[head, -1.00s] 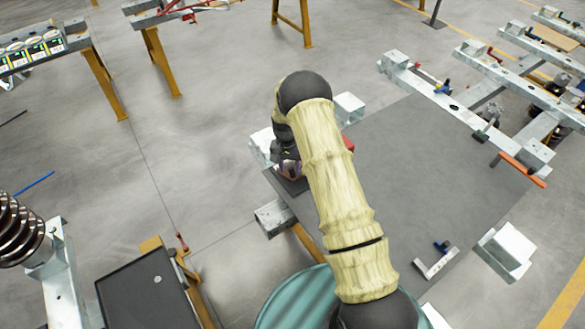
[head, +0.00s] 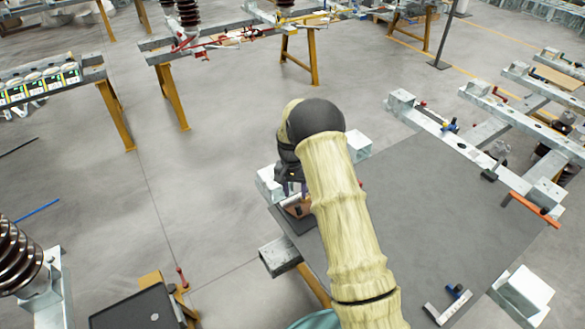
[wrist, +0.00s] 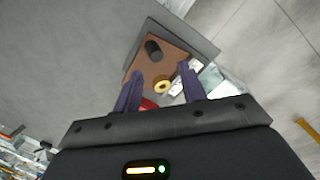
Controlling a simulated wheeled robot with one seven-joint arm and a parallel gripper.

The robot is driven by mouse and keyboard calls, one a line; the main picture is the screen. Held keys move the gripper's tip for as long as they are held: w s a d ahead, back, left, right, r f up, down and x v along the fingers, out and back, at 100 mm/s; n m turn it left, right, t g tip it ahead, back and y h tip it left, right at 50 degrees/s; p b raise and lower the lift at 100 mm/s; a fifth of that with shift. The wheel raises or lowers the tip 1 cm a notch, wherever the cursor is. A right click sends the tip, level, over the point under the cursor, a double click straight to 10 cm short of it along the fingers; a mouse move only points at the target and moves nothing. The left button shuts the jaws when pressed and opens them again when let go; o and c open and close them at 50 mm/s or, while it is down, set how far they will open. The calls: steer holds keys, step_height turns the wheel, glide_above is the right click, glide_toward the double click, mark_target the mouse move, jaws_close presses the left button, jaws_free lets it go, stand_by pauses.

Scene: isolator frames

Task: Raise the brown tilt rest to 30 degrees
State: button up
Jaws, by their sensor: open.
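The brown tilt rest (wrist: 172,62) shows in the wrist view as a brown plate on a dark grey base (wrist: 205,45). A black cylinder (wrist: 153,50) and a brass ring (wrist: 162,86) sit on the plate. My gripper (wrist: 160,74) is open, with one purple finger over each side of the plate's near part. Nothing is between the fingers that I can see being held. In the head view the brown rest (head: 298,209) shows partly, below my gripper (head: 291,188), and my arm hides the rest of it. I cannot tell the plate's angle.
The rest stands at the left edge of a grey table top (head: 410,220). Metal blocks (head: 268,184) stand beside it. A small metal bracket with a blue part (head: 447,304) lies at the table's front. A red part (wrist: 148,103) shows near the fingers. The table's middle is clear.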

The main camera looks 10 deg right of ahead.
step_height(320, 180, up, 11)
steer(key=w+b, duration=0.1)
steer(key=b, duration=0.1)
steer(key=shift+w+a, duration=0.25)
steer(key=shift+a, duration=0.1)
